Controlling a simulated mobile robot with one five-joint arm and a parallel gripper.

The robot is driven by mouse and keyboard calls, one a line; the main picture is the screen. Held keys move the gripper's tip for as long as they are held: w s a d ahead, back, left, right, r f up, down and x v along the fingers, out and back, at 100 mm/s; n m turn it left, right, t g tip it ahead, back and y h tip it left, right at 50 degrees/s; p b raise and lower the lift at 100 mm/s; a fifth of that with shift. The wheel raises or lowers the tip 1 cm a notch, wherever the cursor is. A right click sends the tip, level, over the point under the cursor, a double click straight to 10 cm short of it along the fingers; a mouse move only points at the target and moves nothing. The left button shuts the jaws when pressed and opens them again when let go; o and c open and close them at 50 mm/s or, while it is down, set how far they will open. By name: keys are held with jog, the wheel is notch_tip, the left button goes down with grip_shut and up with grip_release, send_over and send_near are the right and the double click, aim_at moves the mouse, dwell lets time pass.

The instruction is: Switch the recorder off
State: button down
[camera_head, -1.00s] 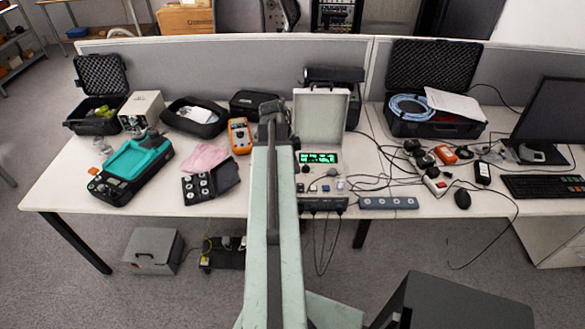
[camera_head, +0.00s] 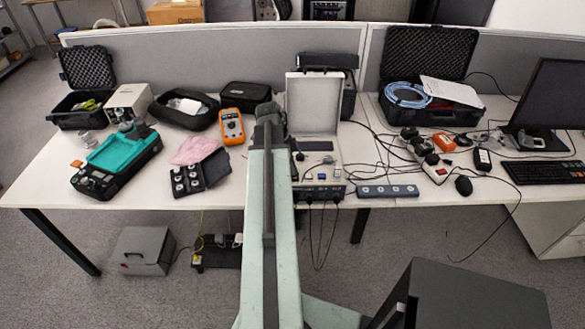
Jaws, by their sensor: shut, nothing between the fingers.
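The recorder appears to be the grey case with its pale lid (camera_head: 313,102) raised, behind and right of my arm on the desk. Its display (camera_head: 315,146) is dark. Small knobs and switches sit on its panel (camera_head: 317,172), and cables plug into its front edge. The switch positions are too small to tell. My arm (camera_head: 268,220) rises through the middle of the view and covers the area just left of the recorder. My gripper cannot be made out; it seems hidden behind the arm.
A teal instrument (camera_head: 120,155) and a small black case (camera_head: 193,175) lie further left. A power strip (camera_head: 388,191) and loose cables lie right of the recorder. A dark cabinet (camera_head: 465,295) stands at the lower right.

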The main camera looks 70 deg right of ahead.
jog(key=shift+a, duration=0.15)
jog(key=shift+s+a, duration=0.35)
jog(key=shift+a, duration=0.25)
jog(key=shift+r+p, duration=0.2)
jog(key=shift+p, duration=0.1)
jog(key=s+p+v, duration=0.1)
jog(key=p+v, duration=1.2)
jog(key=shift+r, duration=0.4)
